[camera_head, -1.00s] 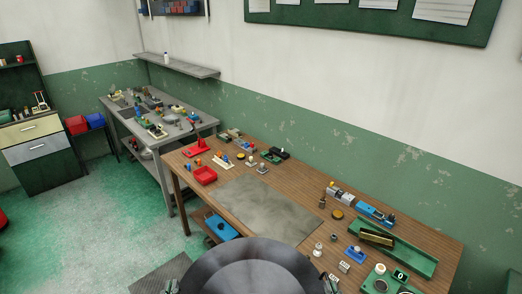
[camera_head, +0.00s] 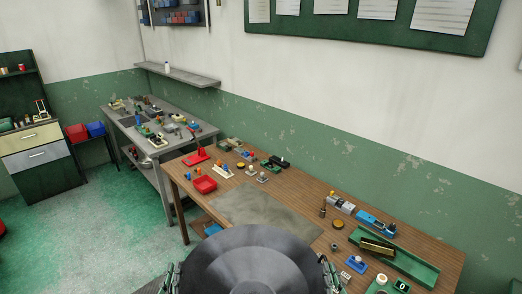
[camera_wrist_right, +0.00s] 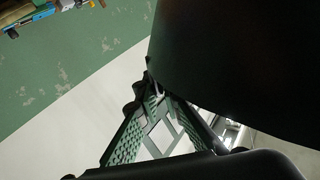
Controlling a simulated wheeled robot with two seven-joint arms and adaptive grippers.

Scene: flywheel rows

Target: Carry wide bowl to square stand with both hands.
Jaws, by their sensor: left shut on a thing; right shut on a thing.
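The wide bowl (camera_head: 250,262) is a large dark grey round bowl at the bottom middle of the head view, in front of the wooden workbench and overlapping its near edge in the picture. My left gripper (camera_head: 174,278) is shut on its left side. My right gripper (camera_head: 328,272) is shut on its right side. In the right wrist view the bowl (camera_wrist_right: 245,60) fills the upper right as a dark curved wall, with the right gripper (camera_wrist_right: 155,90) at its edge. I cannot make out a square stand in these views.
The wooden workbench (camera_head: 300,184) has a bare grey mat (camera_head: 262,212) at its middle. A red tray (camera_head: 205,185) and small parts lie left of it; a green tray (camera_head: 405,264) and a blue tool (camera_head: 375,222) lie right. A grey bench (camera_head: 130,122) stands further back left.

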